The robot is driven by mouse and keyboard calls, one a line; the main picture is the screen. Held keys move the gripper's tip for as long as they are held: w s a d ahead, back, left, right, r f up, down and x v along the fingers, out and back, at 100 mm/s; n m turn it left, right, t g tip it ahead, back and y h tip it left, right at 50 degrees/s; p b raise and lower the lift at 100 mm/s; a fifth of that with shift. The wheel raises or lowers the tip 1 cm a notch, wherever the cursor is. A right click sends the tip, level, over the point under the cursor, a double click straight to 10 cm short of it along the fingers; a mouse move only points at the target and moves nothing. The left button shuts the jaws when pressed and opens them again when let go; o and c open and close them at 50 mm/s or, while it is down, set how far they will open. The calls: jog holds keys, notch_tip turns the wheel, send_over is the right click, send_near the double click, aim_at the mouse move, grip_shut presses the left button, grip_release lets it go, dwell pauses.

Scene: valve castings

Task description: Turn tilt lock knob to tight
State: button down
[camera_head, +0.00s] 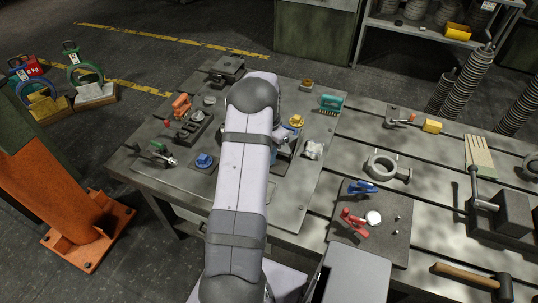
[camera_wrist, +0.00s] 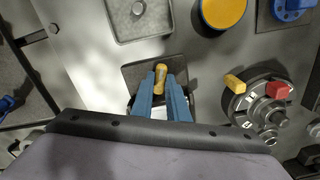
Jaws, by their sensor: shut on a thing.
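In the wrist view, the two blue fingers of my gripper (camera_wrist: 161,92) are closed around a small yellow-orange knob (camera_wrist: 160,72). The knob is narrow and upright in the picture, and its top shows between the fingertips. A dark square plate lies around it. I cannot read any tight or loose mark beside it, and its lower part is hidden by the fingers. In the head view, my arm covers most of the gripper and the knob.
In the wrist view, a round dial (camera_wrist: 252,112) with yellow and red grips stands close to the right. A large yellow round cap (camera_wrist: 222,12) and a blue flanged part (camera_wrist: 290,8) lie beyond. In the head view, a blue knob (camera_head: 204,160) sits left of my arm.

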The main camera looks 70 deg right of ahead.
jog(key=shift+d+r, duration=0.1)
jog(key=c, duration=1.7)
grip_release()
jog(key=shift+r+b, duration=0.8)
jog(key=shift+r, duration=2.85)
